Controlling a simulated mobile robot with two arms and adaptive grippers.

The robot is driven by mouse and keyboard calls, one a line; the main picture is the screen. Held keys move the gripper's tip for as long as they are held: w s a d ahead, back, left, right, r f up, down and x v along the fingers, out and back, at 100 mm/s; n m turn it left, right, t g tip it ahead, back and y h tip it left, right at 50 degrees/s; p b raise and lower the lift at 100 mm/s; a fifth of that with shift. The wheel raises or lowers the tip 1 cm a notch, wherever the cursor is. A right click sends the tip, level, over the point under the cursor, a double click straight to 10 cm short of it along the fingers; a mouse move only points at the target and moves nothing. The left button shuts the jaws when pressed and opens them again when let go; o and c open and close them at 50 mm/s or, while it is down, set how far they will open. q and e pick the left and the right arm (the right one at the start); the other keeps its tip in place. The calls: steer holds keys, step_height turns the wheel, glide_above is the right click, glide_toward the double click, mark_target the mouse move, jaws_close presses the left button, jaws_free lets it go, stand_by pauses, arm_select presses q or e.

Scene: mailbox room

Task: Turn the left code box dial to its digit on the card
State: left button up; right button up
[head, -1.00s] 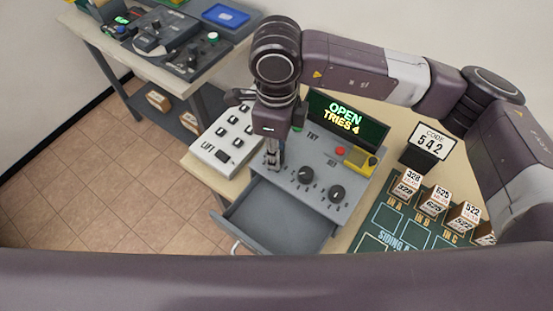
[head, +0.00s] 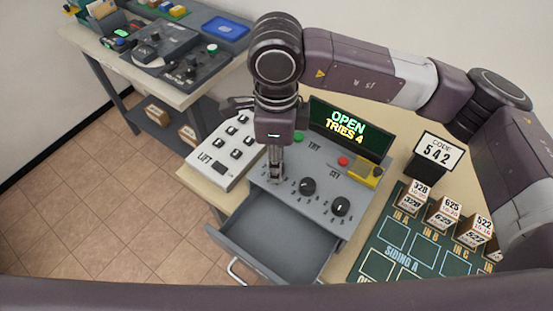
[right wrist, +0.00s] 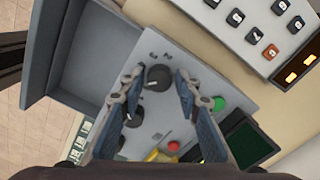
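The grey code box (head: 325,218) stands on the table with its drawer (head: 270,235) pulled out. Its screen (head: 346,124) reads OPEN, TRIES 4. The card (head: 437,152) reads CODE 542. My right gripper (head: 275,176) points down over the box's left end, hiding the left dial in the head view. In the right wrist view the black left dial (right wrist: 158,77) sits between the spread fingers, with a small gap seen on each side. The middle dial (head: 307,186) and right dial (head: 341,206) are to its right. My left gripper is not in view.
A white LIFT panel (head: 212,157) stands close to the left of the code box. A green button (right wrist: 219,103) and a red button (head: 343,160) are on the box behind the dials. Number blocks (head: 445,212) stand on the green siding board (head: 428,258) at right.

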steer(key=shift+o, duration=0.7)
step_height(320, 180, up, 12)
stand_by(0.5)
